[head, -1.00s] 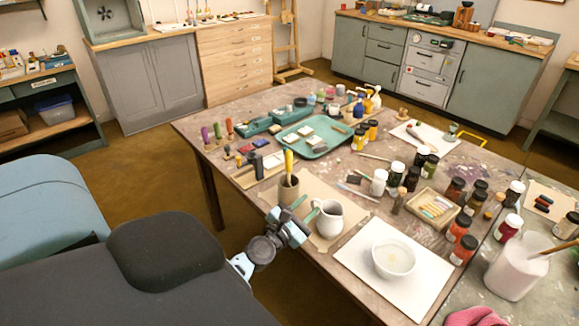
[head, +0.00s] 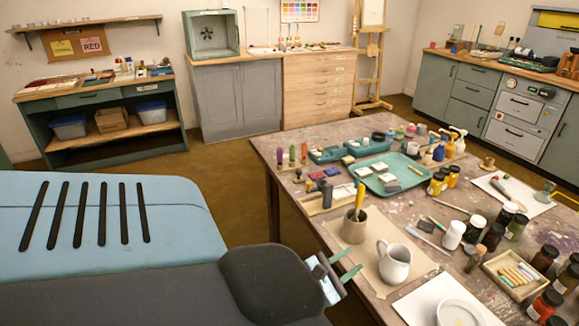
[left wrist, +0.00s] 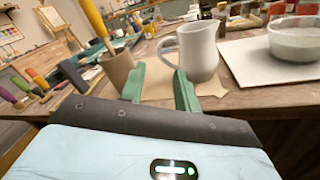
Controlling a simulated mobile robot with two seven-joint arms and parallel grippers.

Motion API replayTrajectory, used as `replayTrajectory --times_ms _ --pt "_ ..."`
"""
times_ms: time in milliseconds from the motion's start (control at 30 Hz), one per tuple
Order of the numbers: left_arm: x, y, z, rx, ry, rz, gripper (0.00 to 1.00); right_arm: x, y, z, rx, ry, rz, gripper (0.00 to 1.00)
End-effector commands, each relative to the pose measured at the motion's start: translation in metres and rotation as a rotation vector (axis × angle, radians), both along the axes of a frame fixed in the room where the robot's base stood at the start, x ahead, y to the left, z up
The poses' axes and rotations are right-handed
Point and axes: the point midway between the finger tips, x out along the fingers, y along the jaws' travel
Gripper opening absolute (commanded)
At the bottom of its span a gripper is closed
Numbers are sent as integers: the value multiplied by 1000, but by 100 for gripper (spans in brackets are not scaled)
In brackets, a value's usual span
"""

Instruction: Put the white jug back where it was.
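The white jug (head: 397,265) stands upright on a sheet of brown paper (head: 426,266) near the table's front edge, its handle toward the left. It also shows in the left wrist view (left wrist: 198,52), beyond and to the right of the fingers. My left gripper (head: 358,260) is at the table's edge, left of the jug and apart from it. In the left wrist view its green fingers (left wrist: 159,72) are spread with nothing between them. My right gripper is in neither view.
A brown pot (head: 354,230) holding a yellow-handled tool stands close behind the jug's left. A white bowl (head: 459,312) on white paper is at its front right. Paint jars crowd the right. A teal tray (head: 408,181) lies farther back.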

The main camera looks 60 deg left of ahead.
Motion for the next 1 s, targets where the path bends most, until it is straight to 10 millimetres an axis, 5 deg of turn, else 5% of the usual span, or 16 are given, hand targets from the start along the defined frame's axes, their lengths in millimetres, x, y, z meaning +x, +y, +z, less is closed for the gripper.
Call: replayTrajectory --times_ms 133,267,600,800,1000 --pt "-16 -19 -22 177 73 -52 32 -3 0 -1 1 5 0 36" --pt "-54 -57 -64 571 204 -187 32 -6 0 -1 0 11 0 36" --pt "-210 -152 -167 1770 356 -815 32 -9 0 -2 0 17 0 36" --pt "-284 -177 -191 2250 254 -1157 32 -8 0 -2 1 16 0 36" --pt "-310 -184 -196 2427 179 -1291 32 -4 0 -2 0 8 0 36"
